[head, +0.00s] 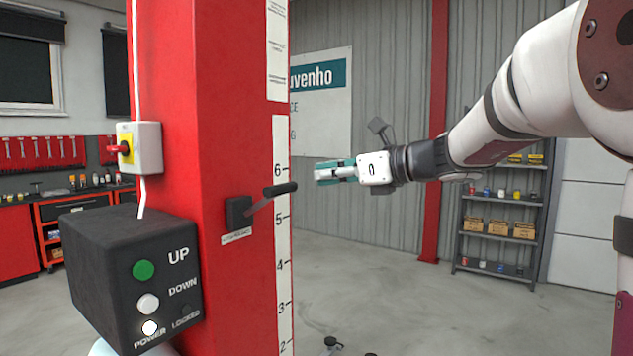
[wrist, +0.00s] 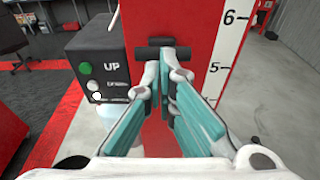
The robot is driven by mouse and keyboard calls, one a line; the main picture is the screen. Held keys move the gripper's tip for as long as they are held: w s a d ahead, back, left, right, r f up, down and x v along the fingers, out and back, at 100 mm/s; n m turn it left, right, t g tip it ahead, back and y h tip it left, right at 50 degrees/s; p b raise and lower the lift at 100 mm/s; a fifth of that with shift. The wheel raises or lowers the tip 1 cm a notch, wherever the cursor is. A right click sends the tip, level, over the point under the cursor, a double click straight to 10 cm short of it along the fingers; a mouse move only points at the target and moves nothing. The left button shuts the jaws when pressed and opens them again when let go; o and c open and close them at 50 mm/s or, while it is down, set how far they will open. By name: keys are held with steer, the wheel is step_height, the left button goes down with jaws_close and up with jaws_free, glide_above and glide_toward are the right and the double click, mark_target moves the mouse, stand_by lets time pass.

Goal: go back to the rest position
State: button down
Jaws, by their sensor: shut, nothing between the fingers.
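My gripper (head: 322,172) is shut and empty. In the head view it is held out level from the right, with its tip a little to the right of the black lever (head: 270,195) on the red post (head: 222,120); a small gap shows between them. In the wrist view the teal-padded fingers of my gripper (wrist: 163,75) meet at their tips in front of the red post (wrist: 190,20). A black lever handle (wrist: 168,52) shows just beyond the tips; I cannot tell the exact distance.
A black control box (head: 135,280) with UP and DOWN buttons is on the post's left side. A white switch box with a red knob (head: 138,148) is above it. Grey shelves (head: 500,215) stand at the back right. The floor (head: 400,300) below my gripper is mostly clear.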

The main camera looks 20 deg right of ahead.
stand_by(0.3)
steer(key=s+a+f+n+g+h, duration=0.1)
steer(key=s+a+f+n+g, duration=0.2)
steer(key=s+a+f+n, duration=0.35)
steer(key=s+a+f+n+g+h, duration=0.1)
steer(key=s+a+f+n+g, duration=0.25)
steer(key=s+n, duration=0.55)
steer(key=s+d+f+n+h, duration=0.2)
steer(key=s+f+n+h, duration=0.1)
steer(key=s+n, duration=0.3)
steer(key=s+d+f+n+h, duration=0.3)
steer(key=s+f+n, duration=0.3)
steer(key=s, duration=0.3)
steer(key=shift+s+f+n+g+h, duration=0.25)
steer(key=shift+n+g+h, duration=0.1)
steer(key=shift+n+h, duration=0.3)
steer(key=c, duration=2.4)
jaws_free()
steer(key=shift+r, duration=0.1)
